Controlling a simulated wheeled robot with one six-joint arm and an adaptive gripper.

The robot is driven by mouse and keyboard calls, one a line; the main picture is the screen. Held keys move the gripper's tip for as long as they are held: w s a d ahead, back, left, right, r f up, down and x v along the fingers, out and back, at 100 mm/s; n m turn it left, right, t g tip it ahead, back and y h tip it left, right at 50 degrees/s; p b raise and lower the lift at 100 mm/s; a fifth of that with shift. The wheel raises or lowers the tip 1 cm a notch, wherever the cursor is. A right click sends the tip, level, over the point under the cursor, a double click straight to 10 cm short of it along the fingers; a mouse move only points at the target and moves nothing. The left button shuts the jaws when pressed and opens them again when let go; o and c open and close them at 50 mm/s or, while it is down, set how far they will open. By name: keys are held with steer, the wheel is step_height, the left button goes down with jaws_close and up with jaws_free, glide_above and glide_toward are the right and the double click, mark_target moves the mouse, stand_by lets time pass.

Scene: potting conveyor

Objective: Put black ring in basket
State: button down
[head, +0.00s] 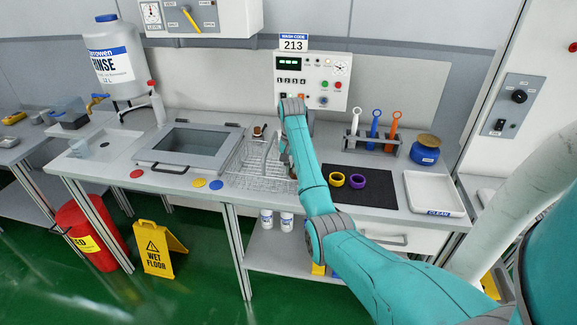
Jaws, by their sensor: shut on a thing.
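My gripper (286,163) is partly hidden by my own teal arm and hangs at the right end of the wire basket. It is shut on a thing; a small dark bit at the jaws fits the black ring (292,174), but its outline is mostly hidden. The wire basket (250,172) stands on the bench right of the sink. I cannot tell whether the ring is above or inside the basket rim. A yellow ring (337,179) and a purple ring (357,181) lie on the black mat (384,192).
A control panel (312,81) stands behind my wrist. A rack of coloured-handled tools (373,143), a blue jar (425,151) and a white tray (434,194) are to the right. A lidded sink (193,147) is left of the basket.

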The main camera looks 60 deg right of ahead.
steer(key=shift+f, duration=0.1)
steer(key=c, duration=1.3)
jaws_free()
steer(key=shift+o, duration=0.2)
